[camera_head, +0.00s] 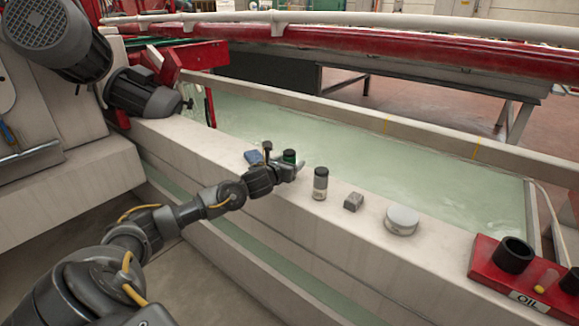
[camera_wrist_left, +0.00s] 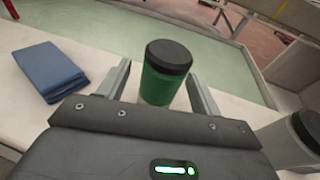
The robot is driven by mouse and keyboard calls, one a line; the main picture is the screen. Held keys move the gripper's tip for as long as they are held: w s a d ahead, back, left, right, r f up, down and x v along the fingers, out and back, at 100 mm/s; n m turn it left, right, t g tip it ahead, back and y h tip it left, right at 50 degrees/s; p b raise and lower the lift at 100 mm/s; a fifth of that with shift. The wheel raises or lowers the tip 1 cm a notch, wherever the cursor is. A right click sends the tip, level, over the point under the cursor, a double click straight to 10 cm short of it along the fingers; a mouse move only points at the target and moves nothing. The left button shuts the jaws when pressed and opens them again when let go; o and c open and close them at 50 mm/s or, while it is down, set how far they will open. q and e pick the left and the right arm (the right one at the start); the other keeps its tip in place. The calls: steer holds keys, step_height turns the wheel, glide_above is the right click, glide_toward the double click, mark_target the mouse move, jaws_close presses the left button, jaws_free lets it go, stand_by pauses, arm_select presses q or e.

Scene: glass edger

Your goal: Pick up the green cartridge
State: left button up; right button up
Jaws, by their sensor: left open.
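The green cartridge (camera_wrist_left: 160,86) has a black cap and stands upright on the pale ledge, between the two fingers of my left gripper (camera_wrist_left: 162,88) in the left wrist view. The fingers are open, with a gap showing on the cartridge's right side. In the head view the cartridge (camera_head: 289,156) shows partly behind my left gripper (camera_head: 290,170), which reaches in from the left at ledge height. The cartridge's lower part is hidden there. My right gripper is not in view.
A folded blue cloth (camera_head: 254,157) lies left of the cartridge. To the right stand a grey canister with a black cap (camera_head: 320,184), a small grey block (camera_head: 353,201), a round white tin (camera_head: 402,220) and a red oil tray (camera_head: 483,256). Behind the ledge is a water trough (camera_head: 400,150).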

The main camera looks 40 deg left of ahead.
mark_target(288, 152)
arm_select(q)
steer(key=shift+w, duration=0.25)
steer(key=c, duration=1.2)
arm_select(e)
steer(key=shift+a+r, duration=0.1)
arm_select(q)
steer(key=shift+o, duration=0.2)
steer(key=shift+r, duration=0.5)
step_height(288, 152, up, 3)
steer(key=shift+a+f+p, duration=0.1)
steer(key=shift+p, duration=0.45)
steer(key=s+d+r+p, duration=0.1)
steer(key=s+d+r, duration=0.2)
steer(key=s, duration=0.3)
steer(key=s+d+r+p, duration=0.1)
steer(key=s+d+r, duration=0.3)
steer(key=s+r, duration=0.2)
steer(key=shift+s, duration=0.2)
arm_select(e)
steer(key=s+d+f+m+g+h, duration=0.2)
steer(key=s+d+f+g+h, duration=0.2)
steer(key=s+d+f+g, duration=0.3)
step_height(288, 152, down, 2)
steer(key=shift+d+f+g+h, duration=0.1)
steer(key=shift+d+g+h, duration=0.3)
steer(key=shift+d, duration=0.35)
